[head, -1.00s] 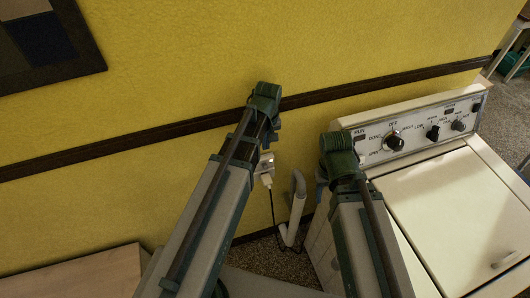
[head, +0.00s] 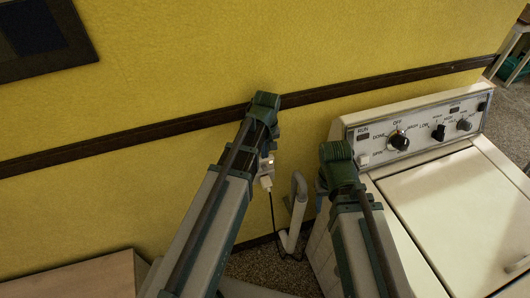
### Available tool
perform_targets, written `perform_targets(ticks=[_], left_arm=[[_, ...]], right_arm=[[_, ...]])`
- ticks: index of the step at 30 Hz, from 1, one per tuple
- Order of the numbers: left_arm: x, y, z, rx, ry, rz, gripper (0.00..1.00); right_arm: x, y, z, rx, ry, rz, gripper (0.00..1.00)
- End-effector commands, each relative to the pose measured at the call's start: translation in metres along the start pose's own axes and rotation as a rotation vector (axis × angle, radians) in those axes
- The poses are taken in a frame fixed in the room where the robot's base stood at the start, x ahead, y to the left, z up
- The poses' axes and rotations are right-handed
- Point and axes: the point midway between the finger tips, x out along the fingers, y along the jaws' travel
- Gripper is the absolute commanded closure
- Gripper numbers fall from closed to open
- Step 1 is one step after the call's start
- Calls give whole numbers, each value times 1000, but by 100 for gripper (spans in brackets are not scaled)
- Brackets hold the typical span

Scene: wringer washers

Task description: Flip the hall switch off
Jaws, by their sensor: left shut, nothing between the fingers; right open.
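My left gripper (head: 277,131) is mostly hidden behind its green wrist, close to the yellow wall; the bit that shows looks shut and empty. Just below it is a small pale wall plate (head: 267,164), partly covered by my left arm, with a white plug (head: 266,181) and dark cord at its lower end. I cannot tell whether this plate carries the hall switch, and no switch lever shows clearly. My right gripper (head: 320,188) is open, mostly hidden behind its wrist, left of the washer's control panel. I cannot tell whether the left fingers touch the wall or plate.
A cream washer (head: 455,205) with a knobbed control panel (head: 420,130) stands at the right, close to my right arm. A pale bent pipe (head: 297,205) rises beside it. A dark rail (head: 130,143) crosses the wall. A wooden top (head: 80,280) is at the lower left.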

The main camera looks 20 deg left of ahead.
Motion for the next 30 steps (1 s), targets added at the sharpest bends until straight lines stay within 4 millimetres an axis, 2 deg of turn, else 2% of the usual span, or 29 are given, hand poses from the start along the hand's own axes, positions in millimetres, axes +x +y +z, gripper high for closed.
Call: perform_targets(ticks=[1,9,30], left_arm=[[15,0,0,0,0,0,100],[47,0,0,0,0,0,100],[52,-1,3,1,32,-1,100]], right_arm=[[15,-1,-1,0,0,0,50],[46,-4,-3,0,0,0,50],[52,-5,-3,0,0,0,50]])
